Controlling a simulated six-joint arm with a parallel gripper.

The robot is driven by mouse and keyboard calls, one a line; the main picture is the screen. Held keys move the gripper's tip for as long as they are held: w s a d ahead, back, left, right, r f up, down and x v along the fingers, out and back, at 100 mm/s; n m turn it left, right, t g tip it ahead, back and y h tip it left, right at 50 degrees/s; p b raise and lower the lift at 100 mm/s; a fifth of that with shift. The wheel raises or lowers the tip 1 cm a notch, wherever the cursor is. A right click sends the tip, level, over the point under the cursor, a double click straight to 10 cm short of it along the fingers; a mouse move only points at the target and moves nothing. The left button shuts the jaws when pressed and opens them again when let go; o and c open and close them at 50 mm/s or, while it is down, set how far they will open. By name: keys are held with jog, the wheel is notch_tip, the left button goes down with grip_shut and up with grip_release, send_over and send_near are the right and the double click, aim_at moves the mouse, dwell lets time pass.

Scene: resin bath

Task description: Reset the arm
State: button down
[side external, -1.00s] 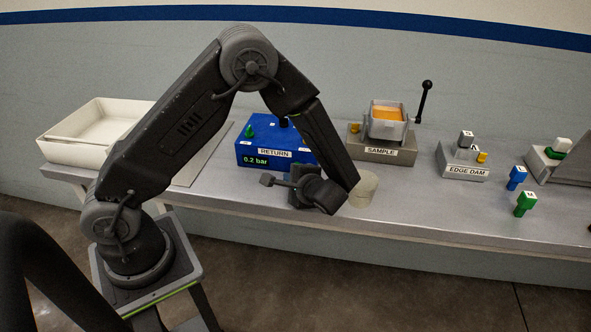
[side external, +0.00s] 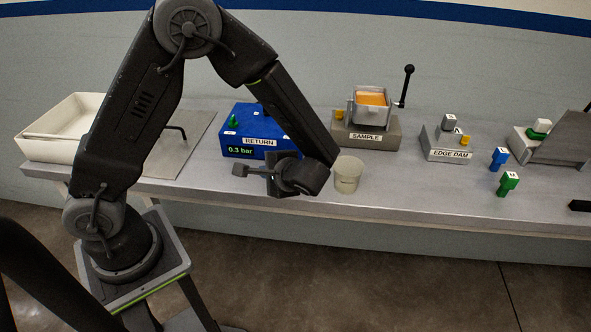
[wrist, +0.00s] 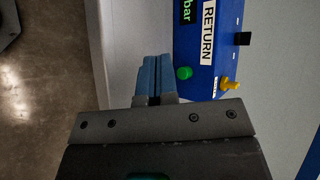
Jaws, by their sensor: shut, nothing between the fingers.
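My gripper (side external: 243,170) is at the front of the bench, beside the front of the blue RETURN box (side external: 232,142), which reads 0.3 bar. In the wrist view its two blue fingers (wrist: 154,74) are pressed together with nothing between them. The RETURN box (wrist: 199,80) lies to the right of the fingers there, with a green knob (wrist: 184,73) and a yellow knob (wrist: 230,85). My arm is bent, with its elbow high, and the forearm slopes down to the wrist over the bench front.
A pale cup (side external: 347,178) stands just right of my wrist. A white tray (side external: 50,151) is at the left, and a black bent handle (side external: 180,129) rises beside it. The SAMPLE block (side external: 365,142), EDGE DAM block (side external: 447,152) and blue and green keyed pieces (side external: 508,184) are further right.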

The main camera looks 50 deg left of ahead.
jog(key=s+d+r+n+t+h, duration=0.1)
jog(key=s+d+r+t+h, duration=0.1)
jog(key=s+r+h, duration=0.4)
jog(key=s+d+r+n+t+h, duration=0.2)
jog(key=s+r, duration=0.5)
jog(key=r, duration=0.6)
jog(key=d+t+h, duration=0.1)
jog(key=d+h, duration=0.1)
jog(key=h, duration=0.1)
jog(key=shift+d+n+h, duration=0.2)
jog(key=shift+n+h, duration=0.1)
jog(key=shift+h, duration=0.1)
